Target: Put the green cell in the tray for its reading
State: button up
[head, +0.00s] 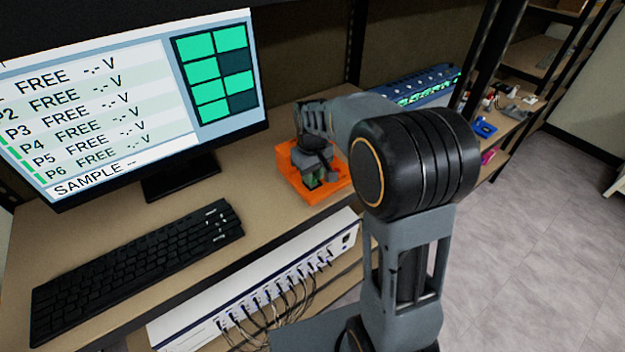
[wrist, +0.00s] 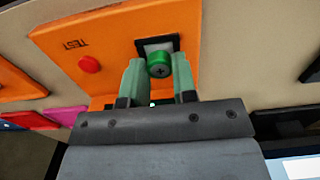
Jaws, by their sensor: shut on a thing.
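The green cell (wrist: 159,58) is a small round-topped cylinder with a cross mark on its end. My gripper (wrist: 158,72) is shut on it, with one pale green finger at each side. The orange tray (wrist: 106,25) marked TEST has a black-framed square recess (wrist: 143,49) just behind the cell. I cannot tell whether the cell's lower end is inside the recess or above it. In the head view, my gripper (head: 316,172) points down over the orange tray (head: 289,184), hiding much of it; the cell cannot be told apart there.
A red button (wrist: 89,65) sits on the tray beside the recess. A monitor (head: 110,100) shows channels P2 to P6 FREE and a blank SAMPLE line. A keyboard (head: 140,258) lies left of the tray. A white cabled unit (head: 265,285) sits below; a blue rack (head: 425,88) stands behind right.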

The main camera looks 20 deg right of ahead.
jog(key=shift+r+p, duration=1.55)
jog(key=shift+r, duration=0.65)
